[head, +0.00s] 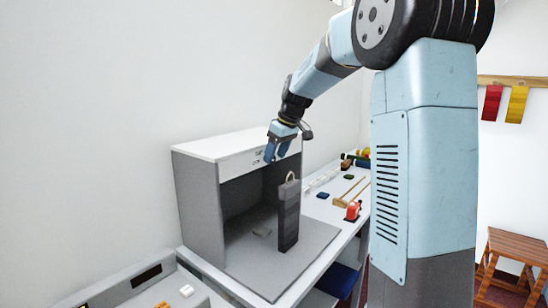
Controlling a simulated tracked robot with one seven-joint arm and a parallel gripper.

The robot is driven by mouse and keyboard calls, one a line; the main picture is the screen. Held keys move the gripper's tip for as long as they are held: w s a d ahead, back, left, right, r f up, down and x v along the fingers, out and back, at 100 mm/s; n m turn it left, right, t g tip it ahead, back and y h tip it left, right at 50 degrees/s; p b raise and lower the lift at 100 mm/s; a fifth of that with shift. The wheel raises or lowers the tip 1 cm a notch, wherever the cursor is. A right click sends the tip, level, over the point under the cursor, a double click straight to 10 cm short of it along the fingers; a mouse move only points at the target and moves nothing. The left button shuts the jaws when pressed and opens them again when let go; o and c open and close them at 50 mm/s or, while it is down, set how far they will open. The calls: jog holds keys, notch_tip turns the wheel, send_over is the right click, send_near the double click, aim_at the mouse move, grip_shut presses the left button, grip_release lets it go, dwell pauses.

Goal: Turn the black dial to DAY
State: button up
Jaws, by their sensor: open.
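A grey light booth with a white top (225,146) stands on the counter, its open front facing right. A pale strip (238,165) runs along the upper edge of its front, with small dark marks (258,157) too small to read. My gripper (277,155) is at the right part of this strip, pointing down, with its blue fingers apart and nothing seen between them. I cannot make out the black dial; the gripper covers part of the strip. Whether the fingers touch the panel I cannot tell.
A dark grey upright swatch holder (289,218) with a loop on top stands on the grey mat (311,240) below my gripper. A wooden stool (515,250) stands at right.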

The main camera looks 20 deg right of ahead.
jog(key=shift+x, duration=0.75)
jog(key=c, duration=1)
jog(key=shift+c, duration=0.2)
